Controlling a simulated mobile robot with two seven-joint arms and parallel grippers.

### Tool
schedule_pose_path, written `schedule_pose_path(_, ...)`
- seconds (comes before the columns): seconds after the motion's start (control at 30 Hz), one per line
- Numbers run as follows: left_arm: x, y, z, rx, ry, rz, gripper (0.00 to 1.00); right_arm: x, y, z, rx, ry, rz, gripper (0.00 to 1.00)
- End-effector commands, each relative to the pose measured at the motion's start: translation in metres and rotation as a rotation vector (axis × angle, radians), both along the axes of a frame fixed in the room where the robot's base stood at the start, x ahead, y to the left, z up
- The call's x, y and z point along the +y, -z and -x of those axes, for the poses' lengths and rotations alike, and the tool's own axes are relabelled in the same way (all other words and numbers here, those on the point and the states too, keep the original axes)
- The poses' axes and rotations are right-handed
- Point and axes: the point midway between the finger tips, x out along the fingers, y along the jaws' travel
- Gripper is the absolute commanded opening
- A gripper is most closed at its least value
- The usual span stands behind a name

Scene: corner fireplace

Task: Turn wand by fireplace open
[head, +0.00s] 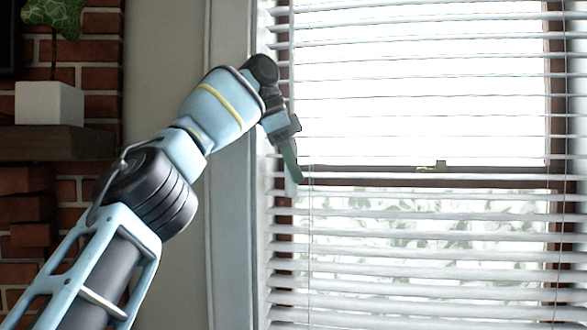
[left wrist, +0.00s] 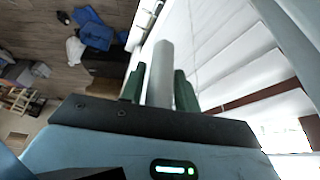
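In the head view my left gripper (head: 291,160) is at the left edge of the white window blind (head: 420,210), fingers pointing down. A short pale piece of the wand (head: 290,187) shows just below the fingers; the rest is hidden behind the gripper or hard to make out. My right gripper is not in view.
The slats hang close to the right of my left gripper, with a thin cord (head: 310,240) in front. The window trim (head: 232,200) is on its left. A brick fireplace with a dark mantel (head: 60,142) and white planter (head: 50,104) stands at the far left.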

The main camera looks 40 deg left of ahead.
Motion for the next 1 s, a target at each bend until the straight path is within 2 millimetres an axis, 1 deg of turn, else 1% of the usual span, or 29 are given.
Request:
schedule_pose_path(0.03,0.0,-0.0002,0.0001,0.0,0.0,0.0,0.38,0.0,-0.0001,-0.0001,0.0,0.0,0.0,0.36)
schedule_pose_path(0.1,-0.0001,-0.0001,0.0,0.0,0.0,0.0,0.45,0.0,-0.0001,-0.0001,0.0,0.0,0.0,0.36)
schedule_pose_path(0.67,0.0001,0.0002,-0.0001,0.0,-0.012,0.001,0.45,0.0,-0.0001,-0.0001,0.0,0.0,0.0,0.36)
schedule_pose_path(0.87,0.0002,0.0003,-0.0004,-0.002,-0.091,0.001,0.45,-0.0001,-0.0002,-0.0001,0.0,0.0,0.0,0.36)
schedule_pose_path(1.0,0.0004,0.0006,-0.0008,-0.002,-0.191,0.001,0.45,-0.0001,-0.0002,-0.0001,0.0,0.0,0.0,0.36)
